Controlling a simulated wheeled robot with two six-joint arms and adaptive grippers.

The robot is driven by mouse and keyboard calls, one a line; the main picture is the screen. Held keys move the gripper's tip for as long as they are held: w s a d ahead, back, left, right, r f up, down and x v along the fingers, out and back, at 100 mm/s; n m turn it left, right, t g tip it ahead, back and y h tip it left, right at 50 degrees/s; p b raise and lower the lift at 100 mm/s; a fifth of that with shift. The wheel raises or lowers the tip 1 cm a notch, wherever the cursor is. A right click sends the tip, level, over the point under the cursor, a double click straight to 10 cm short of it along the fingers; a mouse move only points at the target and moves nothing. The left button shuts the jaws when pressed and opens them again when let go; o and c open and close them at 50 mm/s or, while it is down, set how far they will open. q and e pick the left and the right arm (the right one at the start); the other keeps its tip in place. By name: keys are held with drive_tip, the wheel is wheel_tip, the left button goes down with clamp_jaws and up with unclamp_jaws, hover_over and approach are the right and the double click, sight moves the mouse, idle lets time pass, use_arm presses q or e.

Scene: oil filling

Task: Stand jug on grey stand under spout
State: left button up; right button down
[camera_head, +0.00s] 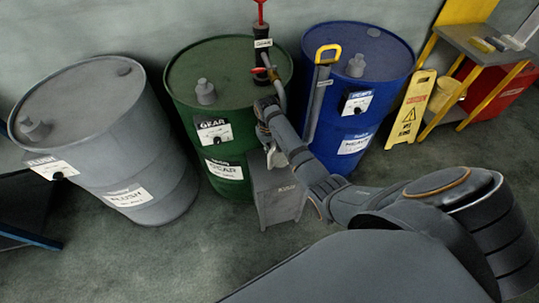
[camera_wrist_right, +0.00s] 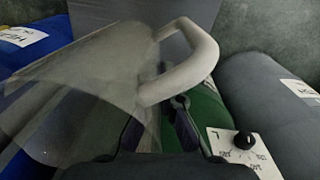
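The jug (camera_wrist_right: 85,85) is a clear, see-through vessel with a pale handle (camera_wrist_right: 205,50); in the head view only a small pale part (camera_head: 277,158) shows beside my right gripper. My right gripper (camera_wrist_right: 165,115) has its dark fingers around the handle and appears shut on it; the handle partly hides the fingers. The grey stand (camera_head: 279,203) is a box on the floor before the green drum, just below the jug. The spout hangs from the pump hose (camera_head: 281,98) on the green drum; its tip is hidden behind my arm. My left gripper is not in view.
The grey drum (camera_head: 165,170) stands left, the green GEAR drum (camera_head: 183,75) behind the stand, and the blue drum (camera_head: 395,60) right. A yellow wet-floor sign (camera_head: 412,110) and a shelf (camera_head: 480,50) are further right. The floor left of the stand is clear.

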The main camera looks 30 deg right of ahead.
drive_tip(key=shift+w+f, duration=0.15)
drive_tip(key=shift+f, duration=1.9)
drive_tip(key=shift+f, duration=0.1)
drive_tip(key=c, duration=1.5)
unclamp_jaws()
drive_tip(key=r, duration=1.2)
drive_tip(key=shift+a+r+p, duration=0.1)
drive_tip(key=shift+a+p, duration=0.1)
drive_tip(key=shift+p, duration=0.2)
